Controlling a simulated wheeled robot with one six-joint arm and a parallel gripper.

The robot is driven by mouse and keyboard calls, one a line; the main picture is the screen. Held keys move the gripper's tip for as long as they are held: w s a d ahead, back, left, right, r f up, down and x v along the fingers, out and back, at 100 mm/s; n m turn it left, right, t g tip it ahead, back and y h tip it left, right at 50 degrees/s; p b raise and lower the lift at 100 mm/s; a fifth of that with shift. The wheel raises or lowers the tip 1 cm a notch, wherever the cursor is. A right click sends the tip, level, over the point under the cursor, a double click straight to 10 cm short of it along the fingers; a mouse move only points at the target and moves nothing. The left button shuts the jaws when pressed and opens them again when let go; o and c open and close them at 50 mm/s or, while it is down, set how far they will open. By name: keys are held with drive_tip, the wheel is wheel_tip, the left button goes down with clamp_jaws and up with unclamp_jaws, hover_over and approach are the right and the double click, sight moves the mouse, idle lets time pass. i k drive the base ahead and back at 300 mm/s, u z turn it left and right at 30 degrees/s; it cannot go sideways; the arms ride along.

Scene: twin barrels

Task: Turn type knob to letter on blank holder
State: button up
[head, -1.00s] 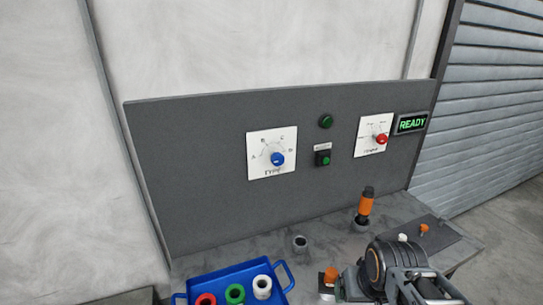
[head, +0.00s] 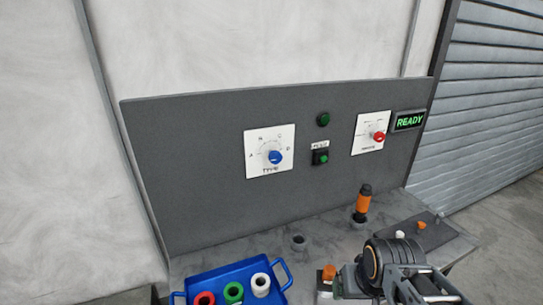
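The type knob (head: 275,157) is blue and sits on a white plate (head: 257,170) on the grey panel. Letters ring it, with A at the left, B and C above, and D at the right. Its pointer direction is too small to tell. A small round holder (head: 298,243) stands on the bench below the panel. A block with an orange top (head: 328,273) stands in front, beside my arm. I cannot read a letter on either. My gripper (head: 428,288) is low at the right, well away from the knob; its fingers are not clear.
A red knob (head: 379,137), green buttons (head: 320,157) and a lit READY sign (head: 409,121) are on the panel. An orange-and-black tool (head: 363,203) stands upright on the bench.

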sight(275, 157)
drive_tip(key=z, duration=0.6)
drive_tip(key=k, duration=0.95)
drive_tip(key=u, duration=0.8)
drive_tip(key=i, duration=0.5)
drive_tip(key=u, duration=0.05)
